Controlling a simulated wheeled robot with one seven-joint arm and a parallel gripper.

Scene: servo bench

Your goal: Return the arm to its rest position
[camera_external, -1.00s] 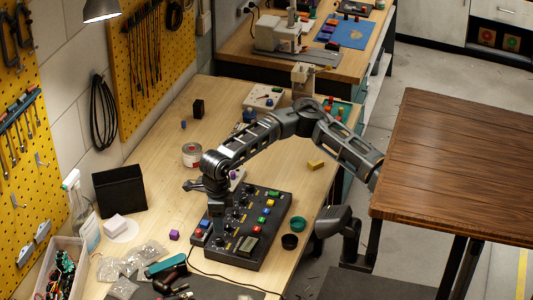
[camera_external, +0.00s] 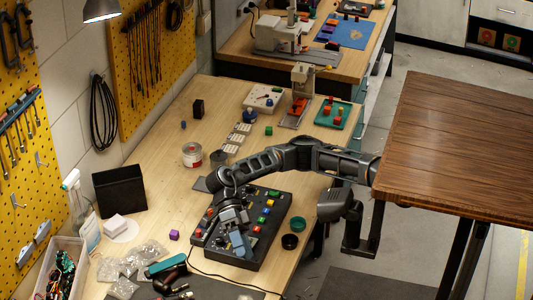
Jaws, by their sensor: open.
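My arm reaches in from the right over the bench (camera_external: 160,160), with its elbow low and its wrist bent down. My gripper (camera_external: 241,248) is open and points down over the front left part of the black control panel (camera_external: 272,232). No object shows between its fingers. The panel carries several coloured buttons and knobs. My gripper and wrist hide part of its left side, including its small display. I cannot tell whether the fingertips touch the panel.
A tin (camera_external: 192,155) and a green tray (camera_external: 333,113) stand farther back. A brown table (camera_external: 460,150) stands at right.

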